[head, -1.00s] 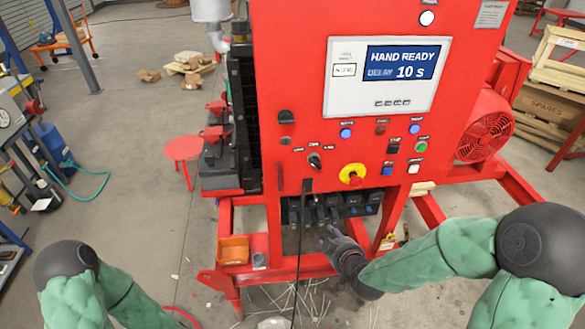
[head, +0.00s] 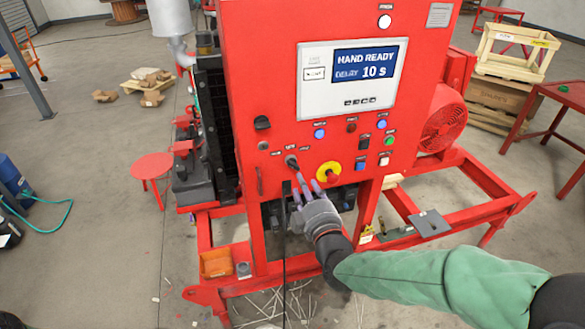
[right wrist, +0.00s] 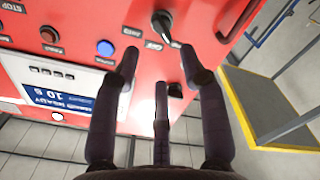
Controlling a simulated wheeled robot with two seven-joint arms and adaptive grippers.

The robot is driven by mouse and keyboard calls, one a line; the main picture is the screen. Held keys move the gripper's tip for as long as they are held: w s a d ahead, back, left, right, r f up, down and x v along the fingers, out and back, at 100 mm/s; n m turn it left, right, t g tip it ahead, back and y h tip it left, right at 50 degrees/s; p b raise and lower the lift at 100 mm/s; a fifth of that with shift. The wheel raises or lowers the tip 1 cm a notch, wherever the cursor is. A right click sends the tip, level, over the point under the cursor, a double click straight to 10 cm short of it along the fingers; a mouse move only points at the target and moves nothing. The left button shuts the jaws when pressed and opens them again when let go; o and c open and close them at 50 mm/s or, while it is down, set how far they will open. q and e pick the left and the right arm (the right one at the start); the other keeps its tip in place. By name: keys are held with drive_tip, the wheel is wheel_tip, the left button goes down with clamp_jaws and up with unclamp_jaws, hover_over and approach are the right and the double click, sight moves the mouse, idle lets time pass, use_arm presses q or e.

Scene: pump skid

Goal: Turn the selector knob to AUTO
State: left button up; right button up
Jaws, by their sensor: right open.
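The black selector knob (head: 291,161) sits on the lower left of the red panel (head: 270,100), with small labels too blurred to read around it. The panel screen (head: 363,65) reads "HAND READY" and "DELAY 10 s". My right gripper (head: 304,183) is open and empty, just below the knob, fingers pointing up at it. In the right wrist view its spread fingers (right wrist: 160,72) stop short of the knob, apart from it. My left gripper is out of view.
A red and yellow emergency stop (head: 329,173) sits right of the knob, close to my fingers. Blue, red and green buttons (head: 320,134) lie above and to the right. A black switch (head: 262,122) is at upper left. A dark cable (head: 285,265) hangs below the panel.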

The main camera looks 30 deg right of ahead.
sight(295, 167)
drive_tip(key=x, duration=0.8)
drive_tip(key=shift+w, duration=0.3)
drive_tip(key=shift+b, duration=0.3)
clamp_jaws()
